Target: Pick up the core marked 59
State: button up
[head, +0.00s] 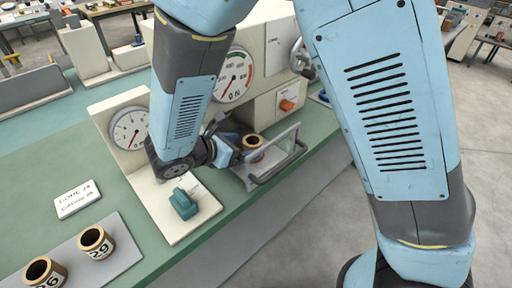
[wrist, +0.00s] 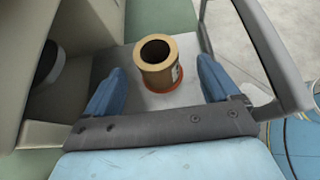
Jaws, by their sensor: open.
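A tan hollow core (head: 253,141) stands upright on a grey plate of the machine. It also shows in the wrist view (wrist: 157,68), with a dark bore and a reddish ring at its foot. The marking on its side is too small and angled to read. My gripper (head: 236,152) is open beside it. Two other cores stand at the lower left, one reading 29 (head: 97,243) and one apparently 26 (head: 44,272).
A grey handle frame (head: 283,160) stands at the right of the core and rises close by in the wrist view (wrist: 265,50). Dial housings, a teal knob (head: 184,203) and a small sign card (head: 77,199) are on the green bench. Open floor lies to the right.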

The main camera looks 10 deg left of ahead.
jog(key=shift+x, duration=3.65)
jog(key=shift+a, duration=0.1)
jog(key=shift+c, duration=0.5)
jog(key=c, duration=1)
jog(key=shift+o, duration=0.2)
jog(key=shift+r, duration=0.15)
